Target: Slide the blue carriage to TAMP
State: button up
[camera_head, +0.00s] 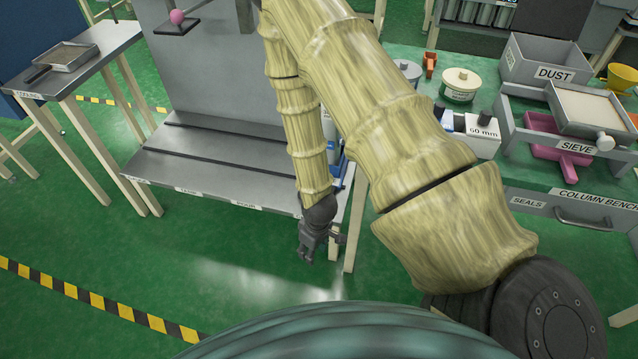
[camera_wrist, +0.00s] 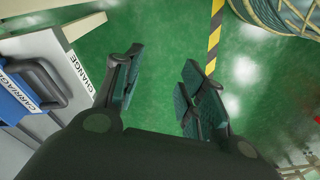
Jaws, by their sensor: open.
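The blue carriage (camera_head: 337,183) is mostly hidden behind my arm at the right end of the grey steel bench (camera_head: 215,180). In the wrist view the carriage (camera_wrist: 14,100) shows at the left edge, with a dark handle and a CARRIAGE label. The bench edge beside it bears a label ending in CHANGE (camera_wrist: 81,72). My gripper (camera_head: 320,247) is open and empty in front of the bench's right end, apart from the carriage. The wrist view shows floor between its fingers (camera_wrist: 160,72). Small labels (camera_head: 187,190) line the bench's front edge; I cannot surely read TAMP on them.
Two dark rails (camera_head: 200,170) run along the bench top. A cooling table (camera_head: 85,62) stands at left. The green floor in front is clear.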

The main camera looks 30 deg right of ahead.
jog(key=w+d+n+h+b, duration=0.2)
jog(key=w+d+n+b, duration=0.3)
jog(key=w+d+b, duration=0.95)
jog(key=shift+t, duration=0.3)
jog(key=w+f, duration=0.2)
jog(key=f, duration=0.1)
jog(key=w+d+f+p, duration=0.1)
jog(key=w+f, duration=0.1)
jog(key=f, duration=0.2)
jog(key=w+d+f, duration=0.1)
jog(key=w+f, duration=0.2)
jog(key=f, duration=0.1)
jog(key=shift+d+p, duration=0.15)
jog(key=shift+p, duration=0.25)
jog(key=shift+c, duration=0.5)
grip_shut()
